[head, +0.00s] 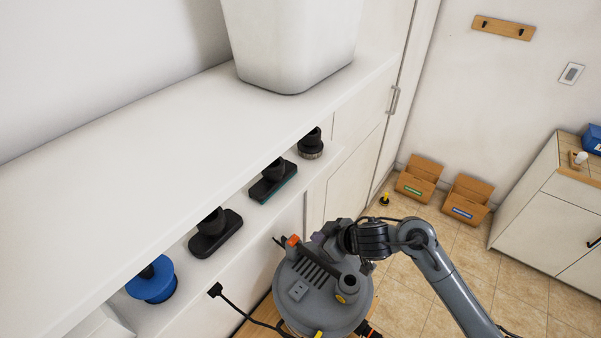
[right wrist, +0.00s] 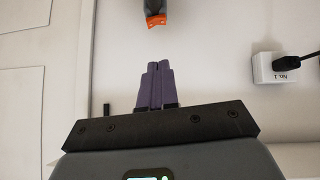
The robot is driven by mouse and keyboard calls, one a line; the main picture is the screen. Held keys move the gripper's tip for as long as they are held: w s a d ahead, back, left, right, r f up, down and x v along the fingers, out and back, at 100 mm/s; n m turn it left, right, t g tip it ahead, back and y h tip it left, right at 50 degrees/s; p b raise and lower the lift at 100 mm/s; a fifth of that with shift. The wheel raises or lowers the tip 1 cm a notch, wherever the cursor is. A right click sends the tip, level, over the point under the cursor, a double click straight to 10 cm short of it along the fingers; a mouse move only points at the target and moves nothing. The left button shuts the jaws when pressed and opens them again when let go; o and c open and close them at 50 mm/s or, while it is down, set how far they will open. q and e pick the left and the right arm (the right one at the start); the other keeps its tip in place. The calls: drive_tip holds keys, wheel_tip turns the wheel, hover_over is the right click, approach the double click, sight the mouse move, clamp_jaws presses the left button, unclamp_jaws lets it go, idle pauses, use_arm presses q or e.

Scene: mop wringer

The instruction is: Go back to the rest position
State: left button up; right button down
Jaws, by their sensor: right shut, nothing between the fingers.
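My right gripper (head: 318,238) hangs in the lower middle of the head view, above the grey vacuum-like canister (head: 296,311). In the right wrist view its purple fingers (right wrist: 156,84) are together with nothing between them. An orange-tipped dark part (right wrist: 155,20) lies ahead of the fingertips, apart from them in that picture. An orange part (head: 293,240) also shows beside the gripper in the head view. My left gripper is out of view.
A shelf under the white counter (head: 150,115) holds several black attachments (head: 217,236) and a blue one (head: 152,280). A white bin (head: 292,45) stands on the counter. Two cardboard boxes (head: 418,179) (head: 467,198) sit by the far wall. A plug (right wrist: 290,62) sits in a white socket (right wrist: 277,74).

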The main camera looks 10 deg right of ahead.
drive_tip(key=s+a+f+m+g+y+p, duration=0.1)
drive_tip(key=s+a+f+m+p, duration=0.15)
drive_tip(key=s+f, duration=0.6)
drive_tip(key=s+a+f+m+g+p, duration=0.1)
drive_tip(key=s+a+f, duration=0.35)
drive_tip(key=s, duration=0.75)
drive_tip(key=s+d+r+m+h, duration=0.2)
drive_tip(key=s+d+r+h, duration=0.1)
drive_tip(key=d, duration=0.4)
drive_tip(key=s+d+r+m+g+h+p, duration=0.1)
drive_tip(key=s+d+r+m+h, duration=0.1)
drive_tip(key=s+d+r, duration=0.4)
drive_tip(key=shift+s+d+g+h+p, duration=0.3)
drive_tip(key=shift+s+d+h, duration=0.3)
drive_tip(key=shift+s, duration=0.55)
drive_tip(key=shift+d+r, duration=0.1)
